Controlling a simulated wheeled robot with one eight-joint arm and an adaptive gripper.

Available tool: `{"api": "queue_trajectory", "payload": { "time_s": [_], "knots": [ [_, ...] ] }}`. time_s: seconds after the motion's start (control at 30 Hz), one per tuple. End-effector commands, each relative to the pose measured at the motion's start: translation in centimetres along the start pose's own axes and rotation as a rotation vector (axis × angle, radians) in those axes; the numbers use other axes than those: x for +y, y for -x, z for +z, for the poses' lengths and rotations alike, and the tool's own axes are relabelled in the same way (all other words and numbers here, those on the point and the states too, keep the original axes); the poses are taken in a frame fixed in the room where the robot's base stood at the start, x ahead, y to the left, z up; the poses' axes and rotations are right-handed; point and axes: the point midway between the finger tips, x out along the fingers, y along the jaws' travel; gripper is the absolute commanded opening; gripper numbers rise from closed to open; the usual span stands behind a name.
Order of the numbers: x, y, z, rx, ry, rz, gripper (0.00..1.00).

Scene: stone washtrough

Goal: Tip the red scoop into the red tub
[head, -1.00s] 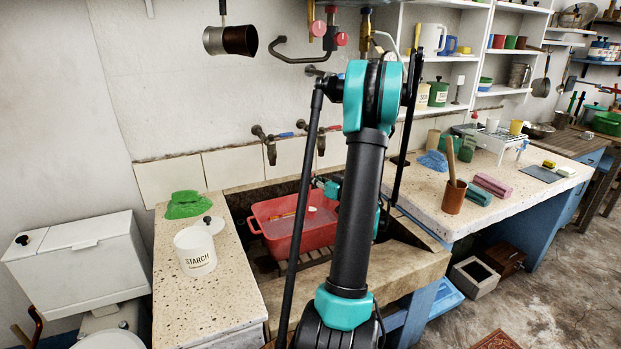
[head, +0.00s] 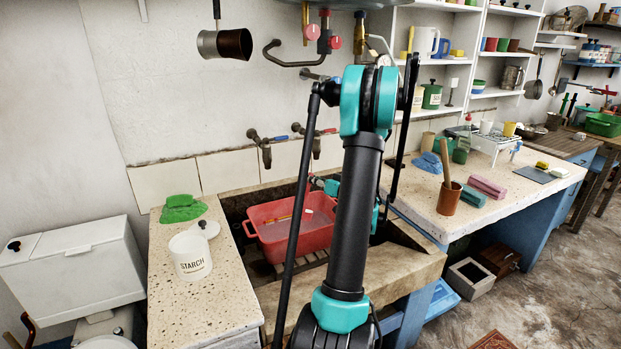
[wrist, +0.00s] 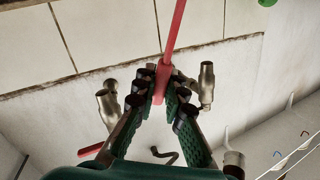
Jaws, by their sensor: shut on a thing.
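The red tub (head: 262,246) sits in the stone sink, partly hidden behind my arm. A thin orange-yellow strip and a small pale spot show inside it, too small to identify. My gripper (wrist: 162,82) is shut on a red bar, the red scoop's handle (wrist: 173,40), in the wrist view. The handle runs up out of that picture, and the scoop's bowl is out of sight there.
Two taps (head: 262,148) stick out of the wall above the sink. A white starch jar (head: 190,258) and green cloth (head: 182,208) are on the left counter. The right counter holds a brown pot (head: 448,199) with a stick. A saucepan (head: 225,44) hangs at upper left.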

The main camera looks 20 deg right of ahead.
Motion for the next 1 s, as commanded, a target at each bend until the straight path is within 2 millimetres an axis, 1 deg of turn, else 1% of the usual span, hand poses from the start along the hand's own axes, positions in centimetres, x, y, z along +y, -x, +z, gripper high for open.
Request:
{"api": "queue_trajectory", "payload": {
  "time_s": [0.27, 0.7, 1.0],
  "knots": [
    [0.2, 0.0, -0.1, -0.001, -0.01, 0.0, 0.0],
    [2.6, -0.4, -0.5, -0.024, -0.156, 0.0, 0.0],
    [3.0, -0.5, -0.5, -0.028, -0.179, 0.0, 0.0]
  ]
}}
